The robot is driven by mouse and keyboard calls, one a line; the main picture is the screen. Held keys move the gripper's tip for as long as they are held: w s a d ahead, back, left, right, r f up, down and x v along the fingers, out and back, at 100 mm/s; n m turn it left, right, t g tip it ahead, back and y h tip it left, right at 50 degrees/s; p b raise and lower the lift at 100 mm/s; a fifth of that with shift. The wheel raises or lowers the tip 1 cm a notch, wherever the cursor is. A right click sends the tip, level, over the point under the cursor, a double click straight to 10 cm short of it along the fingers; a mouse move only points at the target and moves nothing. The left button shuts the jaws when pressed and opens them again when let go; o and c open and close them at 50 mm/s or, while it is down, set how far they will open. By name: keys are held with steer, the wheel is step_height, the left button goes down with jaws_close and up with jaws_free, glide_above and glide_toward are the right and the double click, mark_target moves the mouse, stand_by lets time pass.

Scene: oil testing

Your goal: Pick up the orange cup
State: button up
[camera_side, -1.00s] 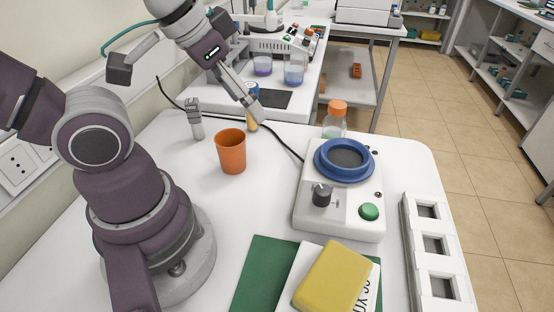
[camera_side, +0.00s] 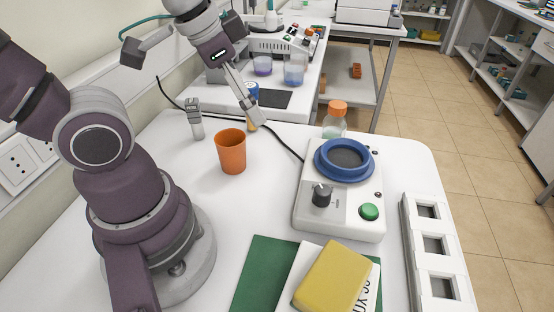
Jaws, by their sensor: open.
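The orange cup (camera_side: 231,153) stands upright on the white table, left of the middle of the picture. Its open top faces up. My gripper (camera_side: 256,122) is above and behind the cup, slightly to its right, pointing down and to the right. It is open and apart from the cup. Its fingertips are close to a small yellowish object (camera_side: 251,126) partly hidden behind them.
A white device with a blue ring (camera_side: 345,160) stands right of the cup, with an orange-capped bottle (camera_side: 335,118) behind it. A grey clamp-like object (camera_side: 195,118) stands left of my gripper. A yellow sponge-like block (camera_side: 333,277) lies in front.

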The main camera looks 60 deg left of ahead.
steer(key=w+a+f+m+g, duration=0.2)
steer(key=a+f+m, duration=0.2)
steer(key=a+m, duration=0.15)
steer(key=m+g+y, duration=0.1)
steer(key=m+g, duration=0.2)
steer(key=m, duration=0.4)
glide_above(231, 153)
steer(key=w+a, duration=0.1)
steer(key=w, duration=0.1)
step_height(231, 153, down, 4)
steer(key=shift+m+y, duration=0.3)
steer(key=shift+m, duration=0.25)
steer(key=f, duration=0.3)
steer(key=a+f, duration=0.1)
steer(key=f, duration=0.3)
steer(key=s+a+f, duration=0.1)
steer(key=f, duration=0.3)
steer(key=shift+w, duration=0.1)
steer(key=c, duration=0.9)
